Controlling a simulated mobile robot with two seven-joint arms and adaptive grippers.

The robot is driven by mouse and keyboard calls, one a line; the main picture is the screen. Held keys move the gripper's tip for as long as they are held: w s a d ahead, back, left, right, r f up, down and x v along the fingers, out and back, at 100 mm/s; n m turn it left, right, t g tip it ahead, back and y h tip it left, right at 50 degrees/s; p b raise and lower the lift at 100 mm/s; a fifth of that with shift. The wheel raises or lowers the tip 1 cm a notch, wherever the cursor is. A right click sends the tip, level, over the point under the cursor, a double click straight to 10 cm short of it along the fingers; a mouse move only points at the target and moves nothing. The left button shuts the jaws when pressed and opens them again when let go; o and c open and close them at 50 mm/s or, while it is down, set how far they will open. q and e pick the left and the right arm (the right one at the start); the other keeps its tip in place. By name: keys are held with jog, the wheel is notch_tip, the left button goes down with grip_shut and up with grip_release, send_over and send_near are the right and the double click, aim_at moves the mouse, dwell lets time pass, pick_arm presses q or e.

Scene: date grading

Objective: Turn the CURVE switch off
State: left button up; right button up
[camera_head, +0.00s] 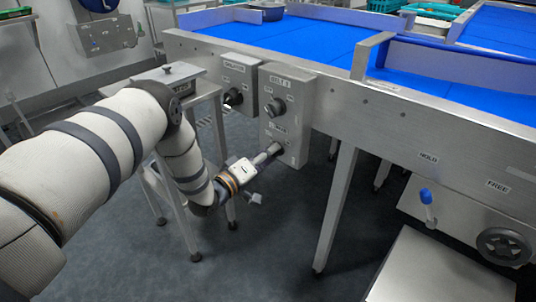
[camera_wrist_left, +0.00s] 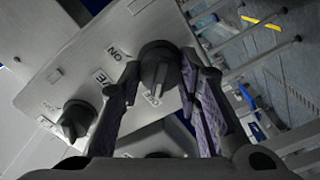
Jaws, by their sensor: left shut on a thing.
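A grey control box (camera_head: 297,115) marked BELT 3 is fixed to the conveyor's side. It has a dark upper knob (camera_head: 275,107) and a lower knob, which my left gripper (camera_head: 271,154) mostly covers. The lower label is too small to read surely. In the left wrist view, my left gripper (camera_wrist_left: 159,68) is shut on a dark rotary knob (camera_wrist_left: 157,63), one finger on each side. ON and a partly hidden OFF label show beside it. The box's other knob (camera_wrist_left: 75,120) sits apart to the left. My right gripper is not in view.
A second grey box with a knob (camera_head: 233,97) hangs just left of the BELT 3 box. Blue conveyor belts (camera_head: 290,35) run above. A blue-handled lever (camera_head: 427,198) and a handwheel (camera_head: 503,246) are at right. A metal stand is behind my left arm.

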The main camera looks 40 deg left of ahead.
pick_arm(q)
jog(key=shift+f, duration=0.1)
dwell(0.4)
jog(key=o, duration=1.1)
jog(key=shift+o, duration=0.2)
jog(key=shift+s, duration=0.1)
jog(key=s, duration=1.2)
jog(key=shift+a, duration=0.4)
